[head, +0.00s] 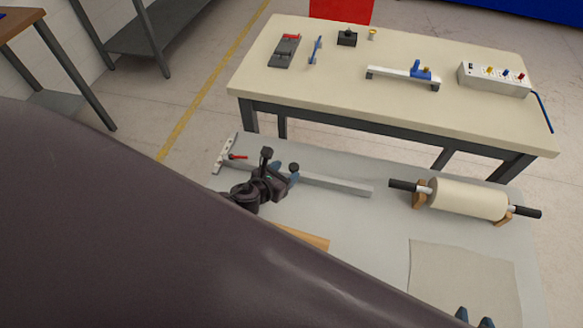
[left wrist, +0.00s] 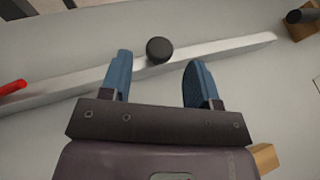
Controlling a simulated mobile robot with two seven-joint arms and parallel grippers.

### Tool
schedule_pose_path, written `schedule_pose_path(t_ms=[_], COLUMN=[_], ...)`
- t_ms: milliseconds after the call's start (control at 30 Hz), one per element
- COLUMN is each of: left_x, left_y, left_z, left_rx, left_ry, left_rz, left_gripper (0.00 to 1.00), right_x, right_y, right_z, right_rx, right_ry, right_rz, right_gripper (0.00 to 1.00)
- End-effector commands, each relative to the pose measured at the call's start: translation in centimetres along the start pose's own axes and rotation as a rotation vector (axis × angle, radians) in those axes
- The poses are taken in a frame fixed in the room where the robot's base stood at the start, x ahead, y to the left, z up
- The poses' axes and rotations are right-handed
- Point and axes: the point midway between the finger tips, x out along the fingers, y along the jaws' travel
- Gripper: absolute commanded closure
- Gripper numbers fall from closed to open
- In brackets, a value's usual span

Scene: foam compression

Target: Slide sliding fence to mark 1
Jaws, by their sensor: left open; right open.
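A long pale metal bar (head: 340,185) lies on the near grey table, with a white perforated crosspiece (head: 225,155) and a red lever (head: 238,157) at its left end. A round black knob (head: 294,168) stands at the bar; it also shows in the left wrist view (left wrist: 160,50). I cannot tell which part is the sliding fence, and no mark 1 is readable. My left gripper (head: 286,173) is open, its blue fingers either side of the knob, apart from it in the left wrist view (left wrist: 157,60). My right gripper's blue fingertips (head: 474,318) show at the bottom edge, open.
A cream roller (head: 468,198) with black handles rests on wooden supports on the near grey table (head: 390,225). A pale sheet (head: 460,275) lies in front. A wooden piece (head: 305,237) is partly hidden by my arm. The far table (head: 330,85) holds several tools.

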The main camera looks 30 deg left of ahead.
Motion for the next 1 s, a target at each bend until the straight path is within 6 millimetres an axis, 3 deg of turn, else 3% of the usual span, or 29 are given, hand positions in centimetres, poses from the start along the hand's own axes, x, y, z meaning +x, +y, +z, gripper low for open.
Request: schedule_pose_path(t_ms=[100, 300, 667, 1000], left_x=[1.8, 3.3, 3.6, 3.6], left_y=[0.0, 0.0, 0.0, 0.0], left_z=[0.0, 0.0, 0.0, 0.0], left_rx=[-0.001, -0.001, -0.001, -0.001], left_ry=[-0.001, 0.000, 0.001, 0.001], left_rz=[0.000, 0.000, 0.000, 0.000], left_gripper=[0.44, 0.44, 0.44, 0.96], right_x=[0.3, 0.5, 0.2, 0.0], right_y=[-0.1, -0.1, 0.0, 0.0], right_z=[-0.1, 0.0, 1.0, 1.2], right_rx=[0.000, -0.001, 0.001, 0.001], right_ry=[0.007, 0.007, -0.012, -0.017], right_rz=[-0.001, -0.002, 0.001, 0.001], right_gripper=[0.57, 0.57, 0.57, 0.57])
